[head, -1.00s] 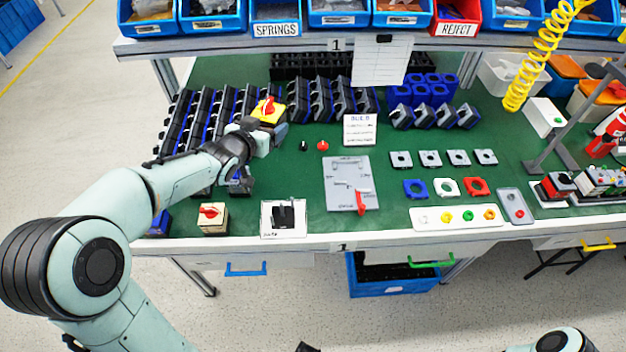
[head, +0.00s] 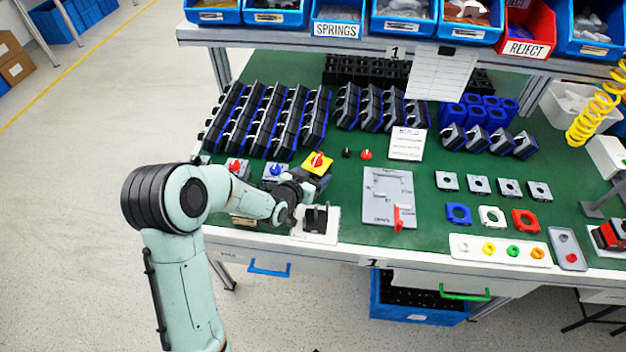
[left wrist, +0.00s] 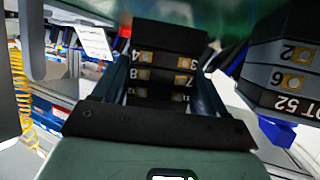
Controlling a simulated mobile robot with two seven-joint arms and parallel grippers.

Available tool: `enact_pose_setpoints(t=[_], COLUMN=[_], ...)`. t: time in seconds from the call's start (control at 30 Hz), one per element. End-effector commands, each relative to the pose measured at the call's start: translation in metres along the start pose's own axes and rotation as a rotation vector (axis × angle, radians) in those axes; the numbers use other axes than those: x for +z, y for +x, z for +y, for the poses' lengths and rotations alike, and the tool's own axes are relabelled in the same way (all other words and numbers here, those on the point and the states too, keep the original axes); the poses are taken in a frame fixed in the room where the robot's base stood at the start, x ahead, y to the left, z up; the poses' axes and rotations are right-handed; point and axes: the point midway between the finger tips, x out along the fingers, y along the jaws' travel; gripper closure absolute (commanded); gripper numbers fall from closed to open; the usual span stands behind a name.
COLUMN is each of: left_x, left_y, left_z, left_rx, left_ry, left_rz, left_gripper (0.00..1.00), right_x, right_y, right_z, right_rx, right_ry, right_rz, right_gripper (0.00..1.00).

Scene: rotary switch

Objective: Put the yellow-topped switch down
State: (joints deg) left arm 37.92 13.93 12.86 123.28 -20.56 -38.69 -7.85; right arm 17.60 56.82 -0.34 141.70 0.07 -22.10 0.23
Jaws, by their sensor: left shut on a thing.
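The yellow-topped switch (head: 318,160) has a yellow plate with a red knob on top and a dark body. My left gripper (head: 304,184) is shut on its body near the front left of the green bench. In the left wrist view the switch's dark body (left wrist: 165,62), with numbered brass terminals, sits between the two fingers. The switch looks roughly upright with its knob up; I cannot tell whether its base touches the bench. My right gripper is out of view.
Switches with a red knob (head: 237,166) and a blue knob (head: 274,172) stand left of the held one. Another switch body (left wrist: 285,70) is close beside it in the wrist view. A black fixture on a white plate (head: 322,239) lies in front. The green bench right of the switch is partly clear.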

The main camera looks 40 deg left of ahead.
Motion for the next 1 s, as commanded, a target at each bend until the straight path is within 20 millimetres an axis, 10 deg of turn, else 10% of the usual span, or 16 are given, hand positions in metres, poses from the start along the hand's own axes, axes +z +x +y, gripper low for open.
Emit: enact_pose_setpoints(t=[0.53, 0.57, 0.6, 1.0], left_x=[0.018, 0.019, 0.018, 0.013], left_y=[0.008, 0.008, 0.008, 0.006], left_z=[0.000, 0.000, 0.000, 0.000], left_rx=[0.000, 0.000, 0.000, 0.000], left_ry=[0.001, 0.000, 0.000, 0.000], left_rz=[0.004, 0.001, 0.001, 0.001], left_gripper=[0.68, 0.24, 0.17, 0.17], right_x=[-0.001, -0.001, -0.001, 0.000], right_y=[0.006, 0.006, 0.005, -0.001], right_z=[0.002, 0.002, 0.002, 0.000], right_rx=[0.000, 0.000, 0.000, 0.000], right_ry=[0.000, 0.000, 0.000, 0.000], right_rz=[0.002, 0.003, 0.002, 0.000], right_gripper=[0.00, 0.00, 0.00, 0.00])
